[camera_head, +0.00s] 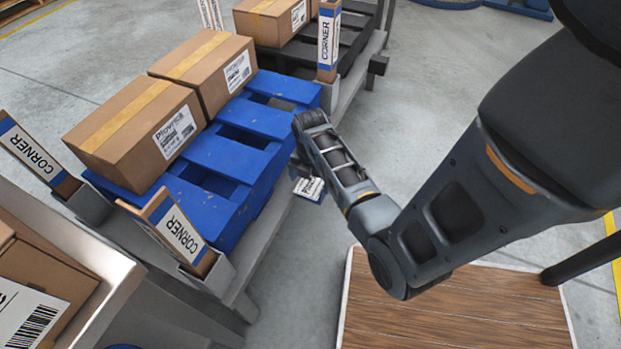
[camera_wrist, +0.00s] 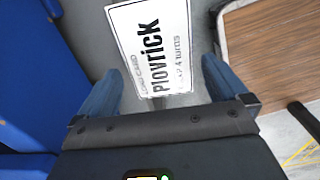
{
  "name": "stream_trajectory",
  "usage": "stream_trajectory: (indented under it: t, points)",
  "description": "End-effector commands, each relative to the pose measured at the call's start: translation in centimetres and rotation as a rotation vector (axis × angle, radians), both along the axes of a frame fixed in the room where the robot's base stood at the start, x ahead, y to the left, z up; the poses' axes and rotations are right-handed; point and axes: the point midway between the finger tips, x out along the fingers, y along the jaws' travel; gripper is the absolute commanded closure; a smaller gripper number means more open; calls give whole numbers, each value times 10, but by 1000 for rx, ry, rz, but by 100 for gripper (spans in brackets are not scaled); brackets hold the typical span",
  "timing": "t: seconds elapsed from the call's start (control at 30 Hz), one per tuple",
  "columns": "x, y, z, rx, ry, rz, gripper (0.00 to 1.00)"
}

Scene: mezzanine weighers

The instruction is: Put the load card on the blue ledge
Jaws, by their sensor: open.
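The load card (camera_wrist: 152,45) is a white card with black "Plovrick" print. In the wrist view it lies beyond and between my fingertips, tilted a little. My gripper (camera_wrist: 160,68) is open, with a finger on either side of the card. In the head view the card (camera_head: 308,188) shows partly below my wrist, with a thin blue strip along its lower edge. Whether it rests on something there I cannot tell. My arm hides most of my gripper in that view. A blue slatted deck (camera_head: 232,155), the large blue surface here, stands to the left of the card.
Two taped cartons (camera_head: 135,135) sit on the deck's left side; its right side is bare. Brown "CORNER" posts (camera_head: 180,232) stand at the rack corners. A wooden-topped platform (camera_head: 450,310) is at lower right. A carton with a barcode (camera_head: 30,310) is at lower left.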

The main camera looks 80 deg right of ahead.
Motion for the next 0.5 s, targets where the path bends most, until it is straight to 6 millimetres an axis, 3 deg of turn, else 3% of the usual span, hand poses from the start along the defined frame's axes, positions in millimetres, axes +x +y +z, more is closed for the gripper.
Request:
stream_trajectory:
  t: [0.23, 0.5]
  points:
    - [0, 0, 15, -1, -1, 0, 0]
    - [1, 0, 69, -2, -1, 1, 0]
